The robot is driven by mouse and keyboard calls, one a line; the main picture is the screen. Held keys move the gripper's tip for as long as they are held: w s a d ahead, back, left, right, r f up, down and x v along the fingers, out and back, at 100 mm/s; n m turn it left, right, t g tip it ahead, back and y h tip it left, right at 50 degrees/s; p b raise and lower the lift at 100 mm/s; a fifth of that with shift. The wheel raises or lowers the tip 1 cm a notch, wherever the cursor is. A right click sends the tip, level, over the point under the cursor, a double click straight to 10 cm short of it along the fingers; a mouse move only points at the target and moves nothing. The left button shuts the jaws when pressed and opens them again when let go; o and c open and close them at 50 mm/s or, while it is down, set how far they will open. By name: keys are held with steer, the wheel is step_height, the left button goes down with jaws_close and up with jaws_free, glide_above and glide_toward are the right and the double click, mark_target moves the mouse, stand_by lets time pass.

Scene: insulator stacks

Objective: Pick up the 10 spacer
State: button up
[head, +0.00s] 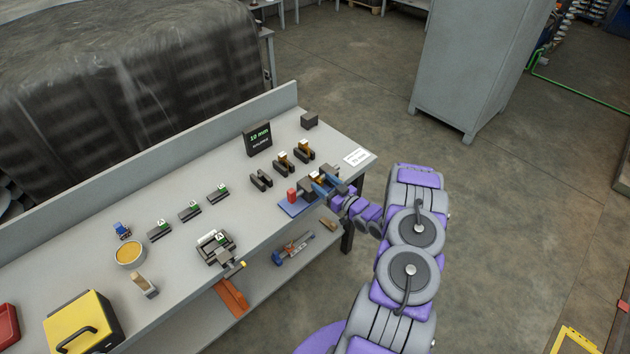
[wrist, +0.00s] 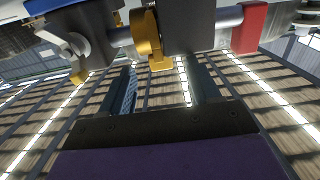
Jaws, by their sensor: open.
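My gripper (head: 326,184) is open at the right end of the workbench (head: 170,215), over a small fixture with a red end (head: 292,195). In the wrist view, the two fingers of my gripper (wrist: 160,75) are apart, with a yellow-orange piece (wrist: 147,35) and a dark block (wrist: 190,27) just beyond their tips. A grey rod runs through there to a red end block (wrist: 250,27). I cannot tell whether the fingers touch anything. Labelled blocks (head: 189,210) stand in a row mid-bench; their numbers are too small to read, so I cannot tell which is the 10 spacer.
A black sign (head: 258,139) reads "10 mm". Dark holders (head: 283,163), some with orange-brown pieces, stand close behind my gripper. A raised back edge (head: 150,153) bounds the bench. A yellow case (head: 82,322) and a round bowl (head: 130,253) stand at left. A grey cabinet (head: 465,65) stands beyond.

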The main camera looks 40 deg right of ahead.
mark_target(317, 177)
steer(key=shift+w+a, duration=0.25)
steer(key=shift+w, duration=0.25)
steer(key=w, duration=0.2)
steer(key=w+b, duration=0.1)
steer(key=w, duration=0.2)
steer(key=shift+d+r, duration=0.15)
steer(key=shift+a+r, duration=0.1)
steer(key=shift+a, duration=0.1)
steer(key=shift+c, duration=0.7)
steer(key=shift+d, duration=0.1)
steer(key=c, duration=1)
